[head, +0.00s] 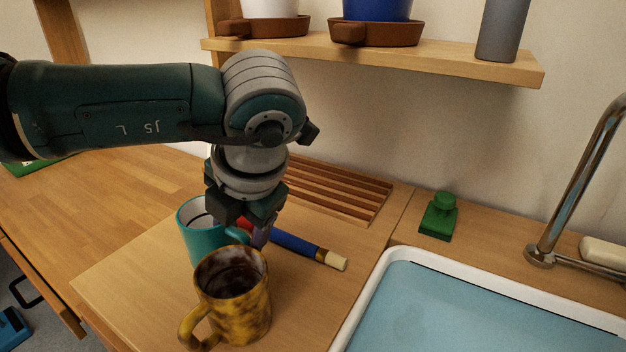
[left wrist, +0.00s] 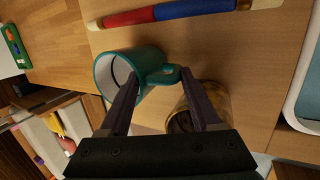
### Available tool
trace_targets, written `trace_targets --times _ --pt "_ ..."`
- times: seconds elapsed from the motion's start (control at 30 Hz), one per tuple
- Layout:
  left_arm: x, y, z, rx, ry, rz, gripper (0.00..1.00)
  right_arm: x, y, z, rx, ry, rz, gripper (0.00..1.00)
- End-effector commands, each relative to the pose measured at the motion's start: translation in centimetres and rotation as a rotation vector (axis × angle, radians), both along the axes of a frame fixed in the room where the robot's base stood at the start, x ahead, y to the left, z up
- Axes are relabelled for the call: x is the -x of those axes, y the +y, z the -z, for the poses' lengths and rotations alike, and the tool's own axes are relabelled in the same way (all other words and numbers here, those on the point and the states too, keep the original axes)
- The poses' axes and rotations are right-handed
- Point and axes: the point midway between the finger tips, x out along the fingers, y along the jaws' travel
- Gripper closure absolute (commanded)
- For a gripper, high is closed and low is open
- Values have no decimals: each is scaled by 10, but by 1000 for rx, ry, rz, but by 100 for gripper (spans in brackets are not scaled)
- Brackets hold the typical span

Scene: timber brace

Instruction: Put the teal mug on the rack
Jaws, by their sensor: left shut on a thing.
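The teal mug (head: 190,238) is upright on or just above the wooden board, partly hidden behind my left gripper and the brown mug. My left gripper (head: 248,230) points down and is shut on the teal mug at its handle side. In the left wrist view the mug (left wrist: 140,68) lies by the fingers (left wrist: 160,78), with its handle between them. The slatted wooden rack (head: 335,189) lies behind the gripper against the wall, partly hidden by my arm, its visible slats empty. My right gripper is not in view.
A yellow-brown mug (head: 236,300) stands close in front of the teal one. A red and blue rod (head: 295,243) lies between the mugs and rack. A sink (head: 480,310) is at right, a green block (head: 438,217) behind it. A shelf (head: 460,58) with pots hangs above.

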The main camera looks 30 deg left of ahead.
Motion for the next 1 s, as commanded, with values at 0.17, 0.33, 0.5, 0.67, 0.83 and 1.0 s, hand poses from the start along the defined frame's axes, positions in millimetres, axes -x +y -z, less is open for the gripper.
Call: trace_targets --times 0.17,0.33,0.5,0.67,0.83,1.0 --pt "0 0 0 0 1 0 92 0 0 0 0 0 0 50" --pt "0 0 0 0 1 0 100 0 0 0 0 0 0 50" --pt "0 0 0 -1 0 0 100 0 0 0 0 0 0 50" --pt "0 0 0 -1 0 0 100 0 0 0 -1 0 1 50" --pt "-1 0 -7 0 -2 0 100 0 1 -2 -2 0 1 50" --pt "-1 1 -31 -1 -4 0 100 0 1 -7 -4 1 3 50"
